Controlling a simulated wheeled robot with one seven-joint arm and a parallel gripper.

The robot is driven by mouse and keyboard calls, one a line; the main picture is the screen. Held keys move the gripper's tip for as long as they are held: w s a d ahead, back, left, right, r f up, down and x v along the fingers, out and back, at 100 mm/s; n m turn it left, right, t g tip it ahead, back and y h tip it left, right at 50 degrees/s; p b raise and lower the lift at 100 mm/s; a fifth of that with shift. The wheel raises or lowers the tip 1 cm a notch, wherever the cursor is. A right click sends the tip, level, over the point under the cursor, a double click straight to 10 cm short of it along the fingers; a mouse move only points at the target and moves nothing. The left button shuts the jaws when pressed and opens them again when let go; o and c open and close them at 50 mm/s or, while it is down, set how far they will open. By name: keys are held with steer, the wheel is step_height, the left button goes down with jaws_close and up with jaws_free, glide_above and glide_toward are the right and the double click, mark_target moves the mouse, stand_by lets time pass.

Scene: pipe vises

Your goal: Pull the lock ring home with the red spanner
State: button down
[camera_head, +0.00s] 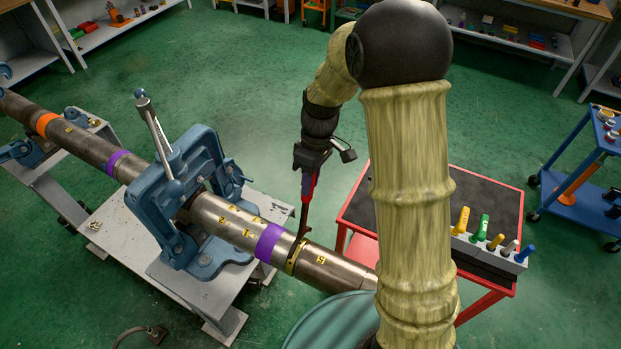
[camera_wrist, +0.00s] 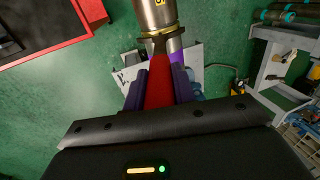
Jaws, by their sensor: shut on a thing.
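The red spanner (camera_head: 309,186) hangs from my gripper (camera_head: 311,168) above the pipe in the head view, its dark hooked end pointing down. My gripper is shut on its red handle, which also shows between the jaws in the wrist view (camera_wrist: 160,84). The lock ring (camera_head: 292,259) is a thin brass-coloured ring around the steel pipe (camera_head: 325,266), right of a purple band (camera_head: 269,242). The ring also shows in the wrist view (camera_wrist: 158,34). The spanner's end reaches the ring's upper side; I cannot tell whether it is seated in a notch.
A blue pipe vise (camera_head: 160,197) clamps the pipe on a grey stand (camera_head: 205,293). A red table (camera_head: 489,192) with a black top stands at the right, with a rack of coloured-handled tools (camera_head: 492,252). A teal drum (camera_head: 330,325) stands below the pipe's near end.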

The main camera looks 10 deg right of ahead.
steer(key=shift+f, duration=0.1)
steer(key=shift+b+x, duration=0.65)
steer(key=shift+x, duration=0.15)
steer(key=shift+b+x, duration=0.45)
steer(key=shift+x, duration=0.3)
stand_by(1.9)
steer(key=w+d+p, duration=0.1)
steer(key=w+d+f+g+y+p, duration=0.1)
steer(key=shift+w+f, duration=0.25)
steer(key=shift+w, duration=0.1)
stand_by(0.5)
steer(key=shift+w+d+g, duration=0.1)
steer(key=shift+g, duration=0.2)
steer(key=w+d+f+p, duration=0.1)
steer(key=w+f+g, duration=0.1)
steer(key=shift+w+d+y+p, duration=0.35)
steer(key=shift+d+y+p, duration=0.05)
